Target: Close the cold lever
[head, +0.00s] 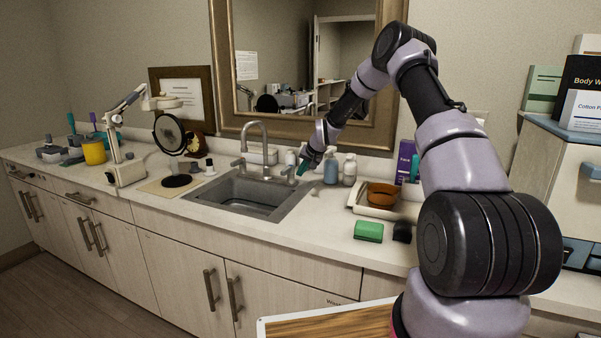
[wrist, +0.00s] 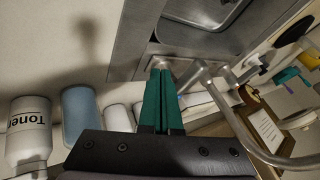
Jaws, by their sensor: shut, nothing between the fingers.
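The sink faucet (head: 265,150) is a tall curved metal spout with a small lever on each side. The left lever (head: 238,164) stands clear. The right lever (head: 289,174) is beside my gripper (head: 302,168); no hot or cold marking is readable. In the wrist view, my gripper (wrist: 161,70) has its two green fingers pressed together and empty. The fingertips are at the base of the right lever, and they hide part of it; I cannot tell whether they touch. The faucet spout (wrist: 240,125) curves away to the right.
The sink basin (head: 245,196) lies in front of the faucet. A blue bottle (head: 331,169) and a white bottle (head: 350,170) stand just right of my gripper. A mirror hangs behind.

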